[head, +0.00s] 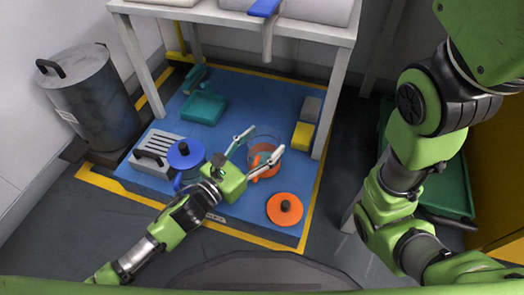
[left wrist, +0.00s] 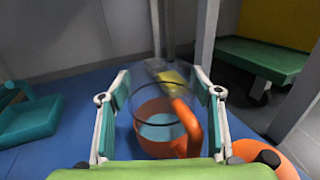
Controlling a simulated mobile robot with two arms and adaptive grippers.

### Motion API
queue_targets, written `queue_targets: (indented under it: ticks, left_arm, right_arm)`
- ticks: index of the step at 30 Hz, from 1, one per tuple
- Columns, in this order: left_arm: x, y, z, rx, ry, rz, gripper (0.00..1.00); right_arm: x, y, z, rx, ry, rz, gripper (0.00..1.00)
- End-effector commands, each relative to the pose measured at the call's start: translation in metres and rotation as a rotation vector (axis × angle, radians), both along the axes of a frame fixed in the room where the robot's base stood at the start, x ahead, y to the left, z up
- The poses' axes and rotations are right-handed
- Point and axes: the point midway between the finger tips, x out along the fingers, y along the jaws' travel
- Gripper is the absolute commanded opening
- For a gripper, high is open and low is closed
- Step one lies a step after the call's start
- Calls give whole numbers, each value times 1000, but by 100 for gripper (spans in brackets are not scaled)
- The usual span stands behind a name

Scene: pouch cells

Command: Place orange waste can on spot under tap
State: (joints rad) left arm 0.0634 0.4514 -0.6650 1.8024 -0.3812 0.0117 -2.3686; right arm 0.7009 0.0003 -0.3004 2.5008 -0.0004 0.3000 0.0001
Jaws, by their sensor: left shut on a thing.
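The orange waste can (head: 265,170) is a clear-walled vessel with an orange lower part and an orange handle. It stands upright on or just above the blue mat (head: 250,92); I cannot tell which. My left gripper (head: 262,143) is shut on it, with one finger on each side. In the left wrist view the can (left wrist: 150,143) sits between the fingers of the left gripper (left wrist: 160,85), its handle at the right. A tap (head: 267,38) with a blue lever hangs from the white bench at the top. No marked spot under it is clear. My right gripper is out of view.
An orange lid (head: 285,209) lies right of the can. A blue-lidded pot (head: 186,154) is at its left, and a teal dustpan (head: 203,107) and yellow block (head: 303,135) lie farther back. White bench legs (head: 335,100) flank the mat. A grey bin (head: 90,100) stands left.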

Motion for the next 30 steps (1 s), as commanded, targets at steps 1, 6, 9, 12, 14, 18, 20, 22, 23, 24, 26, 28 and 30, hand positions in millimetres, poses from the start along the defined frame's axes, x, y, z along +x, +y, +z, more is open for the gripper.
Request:
queue_targets:
  ticks: [1,6,9,12,14,18,20,22,23,24,26,28,30]
  left_arm:
    - [0,-1,-4,-3,-5,-2,23]
    - [0,0,-3,-3,-5,-1,23]
    - [0,0,-2,-3,-5,-1,23]
    - [0,0,-3,-3,-5,-1,23]
    - [0,0,-5,-2,-4,-1,23]
    - [0,0,-8,0,-1,0,75]
    - [0,0,-8,0,-1,0,75]
    - [0,0,-8,0,-1,0,75]
    - [0,0,-8,0,-1,0,75]
    - [0,0,-8,0,-1,0,75]
    - [0,0,-8,0,-1,0,75]
    - [0,0,-6,0,-1,0,75]
    - [-2,1,-3,0,0,0,75]
  right_arm:
    - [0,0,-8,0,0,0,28]
    - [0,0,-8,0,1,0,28]
    - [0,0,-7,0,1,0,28]
    - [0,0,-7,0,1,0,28]
    - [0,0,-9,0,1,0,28]
    - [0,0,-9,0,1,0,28]
    - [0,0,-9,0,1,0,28]
    - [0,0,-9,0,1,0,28]
    - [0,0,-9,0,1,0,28]
    - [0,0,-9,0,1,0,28]
    - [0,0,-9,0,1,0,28]
    - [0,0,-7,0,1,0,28]
    - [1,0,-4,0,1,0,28]
